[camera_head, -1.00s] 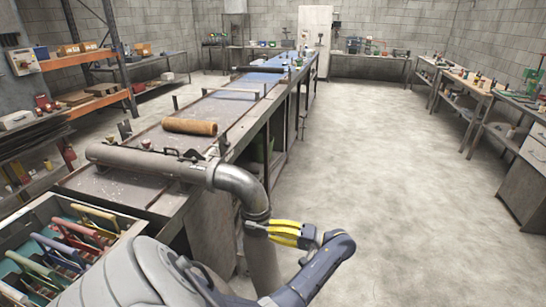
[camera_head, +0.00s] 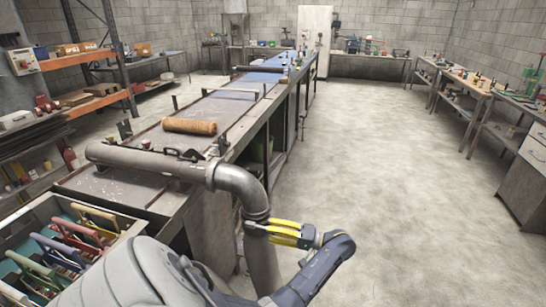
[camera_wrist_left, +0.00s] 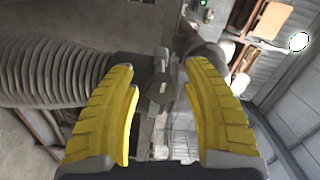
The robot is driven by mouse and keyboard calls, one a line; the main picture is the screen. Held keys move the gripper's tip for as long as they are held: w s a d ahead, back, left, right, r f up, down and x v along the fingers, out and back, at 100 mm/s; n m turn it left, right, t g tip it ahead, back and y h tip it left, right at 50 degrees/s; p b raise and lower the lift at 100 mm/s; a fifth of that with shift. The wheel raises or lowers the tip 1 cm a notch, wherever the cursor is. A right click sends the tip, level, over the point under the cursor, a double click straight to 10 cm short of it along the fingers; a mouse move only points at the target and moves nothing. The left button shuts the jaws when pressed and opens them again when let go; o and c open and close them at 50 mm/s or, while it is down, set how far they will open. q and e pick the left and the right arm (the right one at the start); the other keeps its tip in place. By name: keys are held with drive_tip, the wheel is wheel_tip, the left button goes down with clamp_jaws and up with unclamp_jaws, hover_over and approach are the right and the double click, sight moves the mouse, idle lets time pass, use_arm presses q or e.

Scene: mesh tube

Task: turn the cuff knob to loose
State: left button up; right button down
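The cuff (camera_head: 257,216) is a dark band where the metal elbow pipe (camera_head: 238,183) meets the grey hose (camera_head: 263,265) hanging at the table's end. My left gripper (camera_head: 264,229), with yellow fingers, is at the cuff from the right. In the left wrist view the fingers of the gripper (camera_wrist_left: 160,72) are open. The small grey knob (camera_wrist_left: 160,88) shows between them, with a visible gap on both sides. The ribbed hose (camera_wrist_left: 45,72) runs off to the left there. The knob is too small or hidden to make out in the head view. My right gripper is not in view.
The long workbench (camera_head: 165,140) carries a grey tube (camera_head: 145,160) and a brown roll (camera_head: 189,126). A crate (camera_head: 22,222) of colored-handled tools stands at the lower left. The floor right of the bench is clear.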

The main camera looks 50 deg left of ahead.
use_arm(q)
drive_tip(key=v, duration=1.2)
idle(0.6)
